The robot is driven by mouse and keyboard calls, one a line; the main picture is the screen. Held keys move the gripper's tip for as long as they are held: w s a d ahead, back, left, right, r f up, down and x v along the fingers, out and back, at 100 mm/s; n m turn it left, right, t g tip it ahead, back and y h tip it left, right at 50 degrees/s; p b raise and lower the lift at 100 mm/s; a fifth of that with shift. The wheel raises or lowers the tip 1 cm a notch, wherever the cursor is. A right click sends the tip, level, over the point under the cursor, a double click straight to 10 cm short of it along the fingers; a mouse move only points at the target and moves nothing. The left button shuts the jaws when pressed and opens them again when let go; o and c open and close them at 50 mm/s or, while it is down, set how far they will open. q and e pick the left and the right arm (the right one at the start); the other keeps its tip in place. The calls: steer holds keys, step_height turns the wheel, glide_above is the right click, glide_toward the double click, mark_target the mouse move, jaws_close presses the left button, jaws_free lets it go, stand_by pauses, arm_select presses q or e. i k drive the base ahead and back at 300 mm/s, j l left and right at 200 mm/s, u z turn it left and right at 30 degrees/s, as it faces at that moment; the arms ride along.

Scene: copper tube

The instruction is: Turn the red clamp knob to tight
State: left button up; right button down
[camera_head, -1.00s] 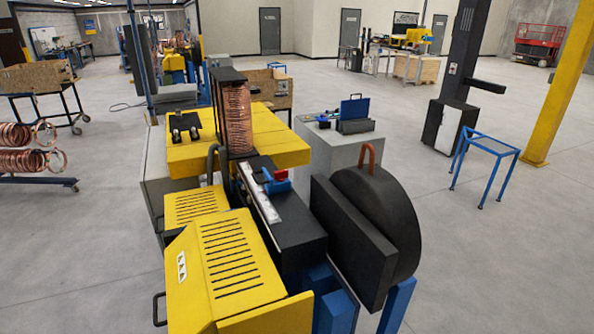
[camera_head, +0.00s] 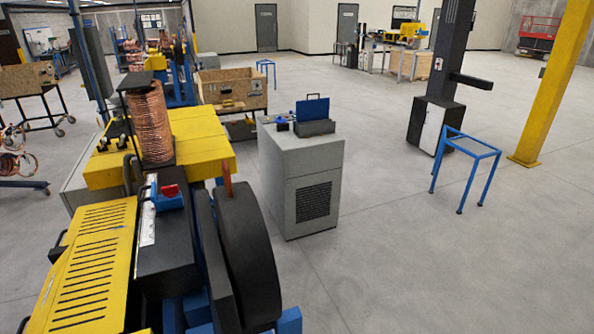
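The red clamp knob (camera_head: 170,190) is small in the head view. It sits on a blue clamp body (camera_head: 168,203) on top of the black block (camera_head: 165,250) of the yellow machine. I cannot tell its turn position from here. Neither of my grippers shows in this view.
A large black wheel (camera_head: 247,255) stands right of the knob, with an orange-red handle (camera_head: 227,180) at its top. A copper coil (camera_head: 149,122) stands behind the knob. A grey cabinet (camera_head: 315,190) and blue frame table (camera_head: 467,147) lie to the right, with open floor between.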

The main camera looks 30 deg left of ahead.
mark_target(171, 191)
steer(key=i+l+z, duration=0.5)
steer(key=i+z, duration=0.2)
steer(key=i, duration=0.25)
steer(key=i+u, duration=0.45)
steer(key=i+l+u, duration=0.1)
steer(key=i+u, duration=0.35)
steer(key=i+j+u, duration=0.15)
steer(key=u, duration=0.35)
steer(key=i+u, duration=0.6)
steer(key=u, duration=0.35)
steer(key=i+l+u, duration=0.15)
steer(key=u, duration=0.35)
steer(key=i+l+u, duration=0.3)
steer(key=u, duration=0.15)
